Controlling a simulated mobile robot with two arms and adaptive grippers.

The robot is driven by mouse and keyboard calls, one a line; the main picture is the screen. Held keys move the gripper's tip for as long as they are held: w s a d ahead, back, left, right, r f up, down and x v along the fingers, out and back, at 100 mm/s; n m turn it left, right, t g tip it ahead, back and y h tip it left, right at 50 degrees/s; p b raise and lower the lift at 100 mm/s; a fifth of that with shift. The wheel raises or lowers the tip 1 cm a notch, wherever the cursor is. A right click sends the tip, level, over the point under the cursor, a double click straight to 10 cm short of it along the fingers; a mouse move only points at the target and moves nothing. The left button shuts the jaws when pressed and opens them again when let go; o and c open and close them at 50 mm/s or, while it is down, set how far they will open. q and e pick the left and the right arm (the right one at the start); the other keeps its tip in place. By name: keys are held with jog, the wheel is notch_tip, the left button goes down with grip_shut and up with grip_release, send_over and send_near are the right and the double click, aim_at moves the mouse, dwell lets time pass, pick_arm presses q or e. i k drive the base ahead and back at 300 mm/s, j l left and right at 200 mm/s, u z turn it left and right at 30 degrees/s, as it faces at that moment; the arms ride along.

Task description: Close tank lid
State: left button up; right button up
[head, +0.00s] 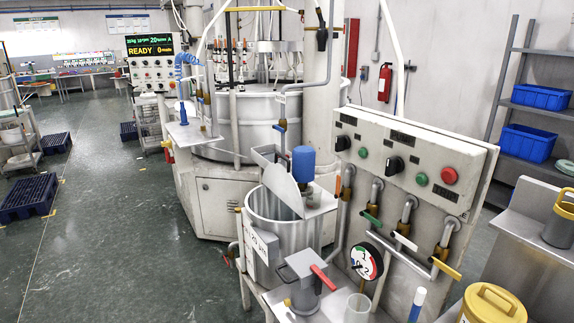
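The tank (297,238) is an open-topped metal cylinder in the lower middle of the head view, with a white label panel on its left side. A flat grey half-round lid (281,187) stands tilted up over its rim. The left part of the opening is uncovered and shows the inner wall. A blue motor (303,164) sits on a bracket just right of the lid. The lid's hinge cannot be made out clearly. Neither of my grippers is in view.
Right of the tank stand a control panel (412,165) and valves with coloured handles. A large white machine (217,206) stands behind.

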aim_at(279, 178)
jog(key=i+j+z, duration=0.3)
jog(key=i+j, duration=0.5)
